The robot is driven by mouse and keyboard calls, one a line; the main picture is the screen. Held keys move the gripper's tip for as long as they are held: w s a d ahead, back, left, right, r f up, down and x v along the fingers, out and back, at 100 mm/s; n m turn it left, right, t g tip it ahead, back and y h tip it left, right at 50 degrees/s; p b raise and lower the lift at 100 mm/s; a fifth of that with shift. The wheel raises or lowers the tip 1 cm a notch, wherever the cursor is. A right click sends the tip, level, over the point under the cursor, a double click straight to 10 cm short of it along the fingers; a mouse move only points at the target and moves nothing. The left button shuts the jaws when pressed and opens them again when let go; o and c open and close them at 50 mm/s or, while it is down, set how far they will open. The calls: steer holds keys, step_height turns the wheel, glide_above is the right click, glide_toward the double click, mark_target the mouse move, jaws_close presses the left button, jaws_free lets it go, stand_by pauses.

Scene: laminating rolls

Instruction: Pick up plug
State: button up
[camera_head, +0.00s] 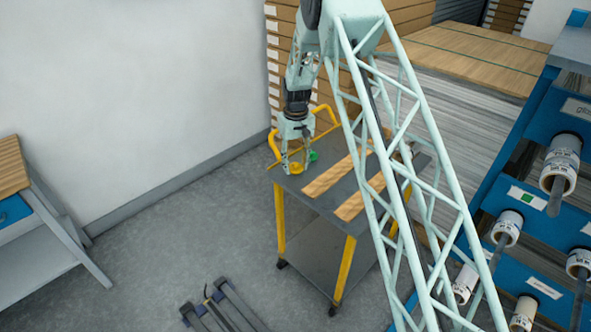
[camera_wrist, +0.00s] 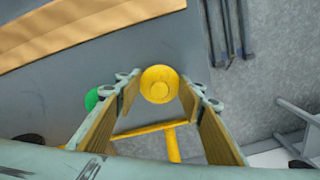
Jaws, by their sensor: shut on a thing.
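A round yellow plug (camera_wrist: 160,84) sits between the fingertips of my gripper (camera_wrist: 160,91) in the wrist view. My gripper is shut on it. In the head view my gripper (camera_head: 296,167) points down at the left corner of the grey cart top, with the yellow plug (camera_head: 296,169) low between its fingers. I cannot tell whether the plug still touches the cart top. A green plug (camera_head: 313,155) stands just right of my gripper. In the wrist view the green plug (camera_wrist: 92,99) is partly hidden behind the left finger.
Two wooden strips (camera_head: 327,178) lie on the cart top (camera_head: 313,202). The cart has a yellow frame (camera_head: 281,225). A rack with several rolls (camera_head: 561,163) stands at the right. A workbench (camera_head: 30,205) is at the left. Dark rails (camera_head: 222,307) lie on the floor.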

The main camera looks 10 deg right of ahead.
mark_target(296, 164)
steer(key=shift+r, duration=0.15)
steer(key=shift+r+p, duration=0.3)
steer(key=shift+r, duration=1.4)
steer(key=shift+s+d, duration=0.1)
steer(key=shift+s, duration=0.65)
steer(key=s+d, duration=0.1)
steer(key=s, duration=0.3)
steer(key=s+r, duration=0.1)
steer(key=s, duration=0.4)
steer(key=s+d, duration=0.1)
steer(key=s, duration=0.4)
steer(key=shift+s+d+r+p, duration=0.15)
steer(key=shift+d+p, duration=0.15)
steer(key=shift+r, duration=0.15)
